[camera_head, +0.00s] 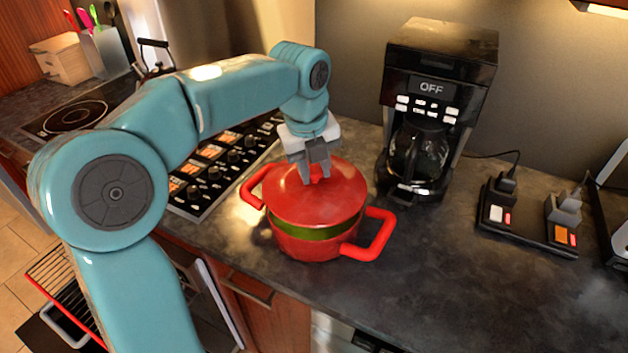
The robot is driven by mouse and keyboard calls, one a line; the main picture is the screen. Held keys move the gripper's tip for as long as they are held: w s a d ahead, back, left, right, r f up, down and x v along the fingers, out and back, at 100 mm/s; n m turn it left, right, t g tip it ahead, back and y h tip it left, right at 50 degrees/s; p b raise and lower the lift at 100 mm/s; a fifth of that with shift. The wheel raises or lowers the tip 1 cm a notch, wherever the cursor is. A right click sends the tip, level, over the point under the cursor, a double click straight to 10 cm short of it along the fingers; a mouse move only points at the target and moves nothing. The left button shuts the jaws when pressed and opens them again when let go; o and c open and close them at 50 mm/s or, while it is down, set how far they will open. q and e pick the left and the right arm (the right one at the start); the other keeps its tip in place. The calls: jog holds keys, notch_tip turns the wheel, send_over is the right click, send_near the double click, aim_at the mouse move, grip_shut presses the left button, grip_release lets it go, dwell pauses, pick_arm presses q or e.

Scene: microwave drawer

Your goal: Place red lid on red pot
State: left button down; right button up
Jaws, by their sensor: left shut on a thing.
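The red pot (305,246) stands on the dark counter, with a red handle on its left and another on its right. The red lid (318,205) is over the pot's mouth and looks slightly tilted. A green band shows between the lid and the pot wall at the front, so the lid's front edge is apart from the rim there. Whether it touches the rim at the back is hidden. My left gripper (318,175) points down from above and is shut on the lid's knob, which is mostly hidden by the fingers. My right gripper is not in view.
A black coffee maker (437,60) stands behind and right of the pot. A control panel (215,170) with knobs lies to the left. A power strip (530,218) with plugs is at right. The counter (440,270) right of the pot is clear.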

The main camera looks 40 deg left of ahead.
aim_at(313, 177)
pick_arm(q)
jog(key=shift+f, duration=1.35)
jog(key=shift+f, duration=0.1)
jog(key=shift+f+b, duration=0.5)
jog(key=shift+f, duration=0.05)
jog(key=c, duration=0.8)
grip_release()
